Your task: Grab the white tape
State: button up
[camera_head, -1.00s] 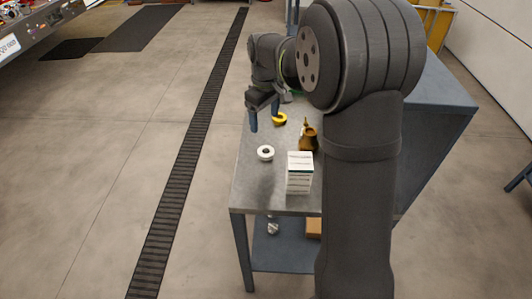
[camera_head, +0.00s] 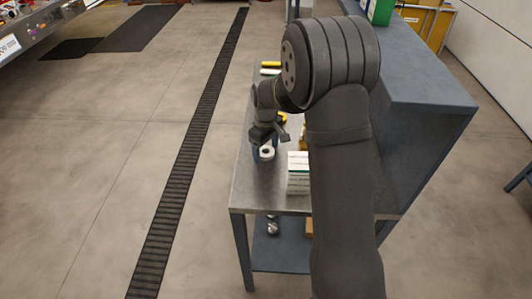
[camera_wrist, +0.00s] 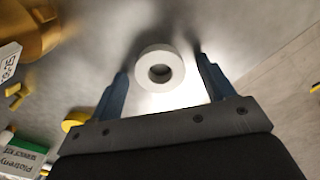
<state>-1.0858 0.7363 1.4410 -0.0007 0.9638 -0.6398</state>
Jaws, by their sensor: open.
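The white tape (camera_head: 268,151) is a small ring lying flat on the grey table (camera_head: 255,190), near its left edge. My gripper (camera_head: 265,148) is open just above it in the head view. In the wrist view the tape (camera_wrist: 145,64) lies between and just ahead of the two blue fingertips of my gripper (camera_wrist: 161,68). Gaps show on both sides, and the fingers do not appear to touch it. My gripper partly covers the tape in the head view.
A white box (camera_head: 298,178) stands right of the tape. A brown-gold object (camera_wrist: 28,30) and yellow tape (camera_wrist: 77,120) show at left in the wrist view. Yellow and white items (camera_head: 270,66) lie at the table's far end. Bare tabletop surrounds the tape's front.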

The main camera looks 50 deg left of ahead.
jog(key=c, duration=1)
jog(key=shift+r, duration=0.1)
jog(key=shift+c, duration=0.2)
